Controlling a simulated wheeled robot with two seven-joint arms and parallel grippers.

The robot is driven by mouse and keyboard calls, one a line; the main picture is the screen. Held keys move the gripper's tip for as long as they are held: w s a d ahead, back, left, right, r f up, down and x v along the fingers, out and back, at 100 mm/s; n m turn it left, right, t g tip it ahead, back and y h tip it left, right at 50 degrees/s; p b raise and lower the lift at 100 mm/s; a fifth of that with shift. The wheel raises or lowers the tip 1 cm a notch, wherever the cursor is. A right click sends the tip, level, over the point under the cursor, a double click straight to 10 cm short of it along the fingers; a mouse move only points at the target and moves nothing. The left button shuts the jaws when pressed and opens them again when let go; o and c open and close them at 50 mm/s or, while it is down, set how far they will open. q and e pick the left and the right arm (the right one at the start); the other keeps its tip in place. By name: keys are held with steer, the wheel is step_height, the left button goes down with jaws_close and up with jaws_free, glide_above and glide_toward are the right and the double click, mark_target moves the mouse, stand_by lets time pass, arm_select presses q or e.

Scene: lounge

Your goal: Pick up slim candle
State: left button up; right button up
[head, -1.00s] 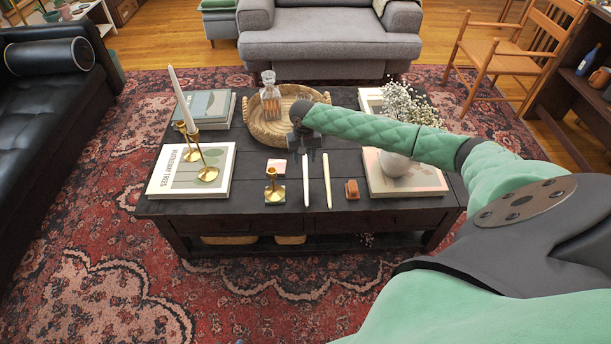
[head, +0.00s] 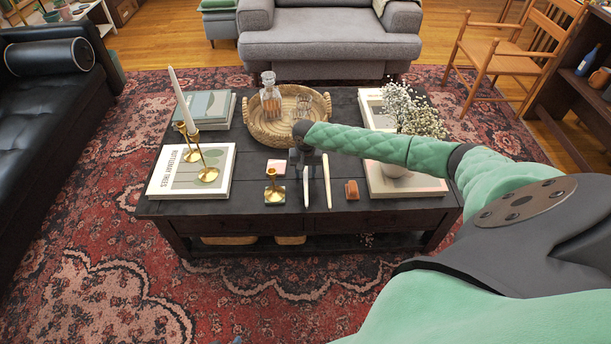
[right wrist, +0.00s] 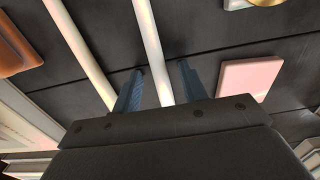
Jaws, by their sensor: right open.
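Two slim candles lie side by side on the dark coffee table: a white one (head: 307,187) on the left and a cream one (head: 327,182) on the right. My right gripper (head: 308,158) is open over the far end of the white candle. In the right wrist view its two fingers (right wrist: 162,67) stand on either side of the white candle (right wrist: 147,30), with gaps. Whether the fingertips reach table height is hard to tell. The cream candle (right wrist: 80,50) lies outside the fingers there. Another slim white candle (head: 181,98) stands upright in a brass holder. My left gripper is not in view.
A pink box (head: 276,167) and brass candle holder (head: 273,185) lie left of the candles. A brown block (head: 352,190) is to their right. A woven tray (head: 258,130) holding a decanter, stacked books (head: 222,178) and a flower vase surround the middle of the table (head: 240,200).

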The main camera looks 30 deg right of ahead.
steer(key=shift+f, duration=0.1)
jaws_close()
stand_by(0.3)
